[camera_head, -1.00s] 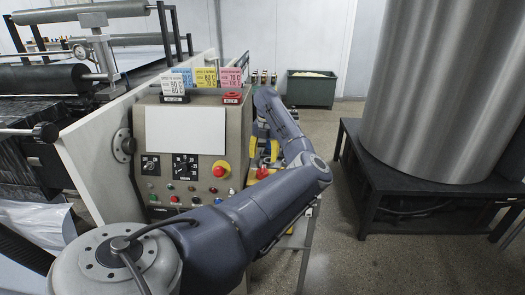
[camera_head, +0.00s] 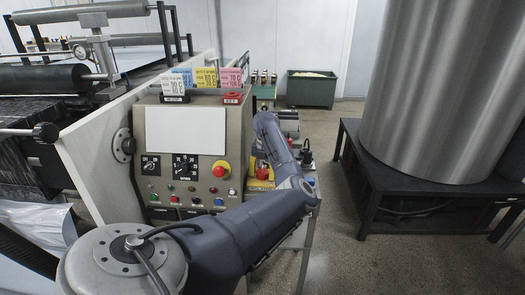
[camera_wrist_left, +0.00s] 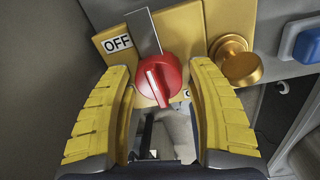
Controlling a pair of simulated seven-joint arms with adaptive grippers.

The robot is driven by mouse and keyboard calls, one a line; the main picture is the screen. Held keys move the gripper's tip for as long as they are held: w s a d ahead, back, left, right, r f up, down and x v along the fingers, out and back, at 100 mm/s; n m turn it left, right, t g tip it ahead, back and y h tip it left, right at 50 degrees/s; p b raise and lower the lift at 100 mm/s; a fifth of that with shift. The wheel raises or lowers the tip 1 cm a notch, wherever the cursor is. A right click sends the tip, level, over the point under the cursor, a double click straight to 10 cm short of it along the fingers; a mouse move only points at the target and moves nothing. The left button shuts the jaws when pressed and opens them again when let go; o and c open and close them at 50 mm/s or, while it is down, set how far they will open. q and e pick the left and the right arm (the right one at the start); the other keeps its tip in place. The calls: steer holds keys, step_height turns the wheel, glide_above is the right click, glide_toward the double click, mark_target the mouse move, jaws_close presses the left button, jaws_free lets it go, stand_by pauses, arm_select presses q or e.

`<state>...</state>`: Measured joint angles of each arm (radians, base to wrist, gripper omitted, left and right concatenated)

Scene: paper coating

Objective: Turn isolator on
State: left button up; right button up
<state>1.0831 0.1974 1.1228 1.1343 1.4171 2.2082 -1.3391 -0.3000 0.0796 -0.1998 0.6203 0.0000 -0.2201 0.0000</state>
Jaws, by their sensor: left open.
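My left gripper (camera_wrist_left: 160,68) is open, with one yellow finger on each side of the knob. Gaps show between the fingers and the knob, so it is not gripped. In the head view the red knob (camera_head: 262,173) is small and partly hidden by my left arm. My right gripper is out of view.
A brass round knob (camera_wrist_left: 237,62) is close right of the right finger, with a blue part (camera_wrist_left: 305,46) beyond it. The control panel (camera_head: 188,160) stands left of my arm. A steel drum (camera_head: 435,90) on a black stand is to the right, with open floor between.

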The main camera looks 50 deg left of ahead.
arm_select(q)
jaws_close()
stand_by(0.3)
